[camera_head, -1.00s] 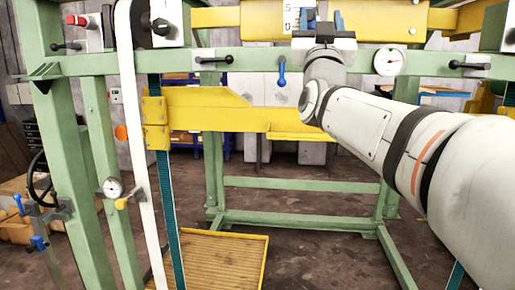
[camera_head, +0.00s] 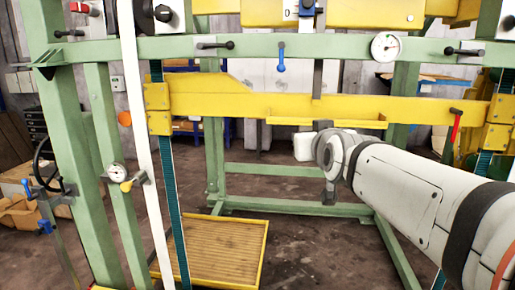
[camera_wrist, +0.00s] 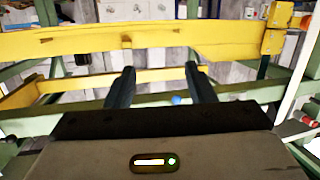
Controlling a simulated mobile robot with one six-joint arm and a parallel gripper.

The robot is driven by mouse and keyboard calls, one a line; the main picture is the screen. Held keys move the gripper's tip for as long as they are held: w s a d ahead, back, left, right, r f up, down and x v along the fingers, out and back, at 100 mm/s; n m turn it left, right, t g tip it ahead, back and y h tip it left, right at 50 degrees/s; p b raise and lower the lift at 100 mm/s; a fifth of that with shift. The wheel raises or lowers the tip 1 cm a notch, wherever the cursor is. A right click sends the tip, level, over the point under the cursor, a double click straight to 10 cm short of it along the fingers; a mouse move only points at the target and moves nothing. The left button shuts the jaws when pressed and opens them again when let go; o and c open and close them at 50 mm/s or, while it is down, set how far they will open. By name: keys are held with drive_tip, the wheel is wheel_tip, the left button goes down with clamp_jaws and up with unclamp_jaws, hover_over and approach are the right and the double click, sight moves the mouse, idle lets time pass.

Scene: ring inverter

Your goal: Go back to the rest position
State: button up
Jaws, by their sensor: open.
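My gripper (camera_wrist: 161,88) shows in the wrist view with two dark fingers spread apart and nothing between them. A yellow beam (camera_wrist: 90,40) crosses beyond the fingertips in that view. In the head view, my arm reaches in from the right and its wrist end is below the yellow crossbeam (camera_head: 225,104), in front of the green frame (camera_head: 240,48). The fingers are not clearly visible there. A small blue part (camera_head: 307,6) by the white scale at the top is partly cut off.
A blue-handled lever (camera_head: 281,62), a round gauge (camera_head: 385,46) and black-handled levers sit along the upper green rail. A red-handled lever (camera_head: 456,125) is at right. A yellow-edged tray (camera_head: 225,258) lies low. A handwheel (camera_head: 42,170) is at left. Open floor shows inside the frame.

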drive_tip(key=s+d+f+g, duration=0.1)
drive_tip(key=s+f+g, duration=0.5)
drive_tip(key=s+f, duration=0.6)
drive_tip(key=s+d+f+m+g+h, duration=0.1)
drive_tip(key=s+d+f+g, duration=0.1)
drive_tip(key=s+f+g, duration=0.4)
drive_tip(key=s+f, duration=0.5)
drive_tip(key=f, duration=0.4)
drive_tip(key=shift+s+d+m+g, duration=0.2)
drive_tip(key=shift+s+m+g, duration=0.1)
drive_tip(key=shift+s, duration=0.05)
drive_tip(key=shift+r, duration=0.1)
drive_tip(key=shift+c, duration=0.5)
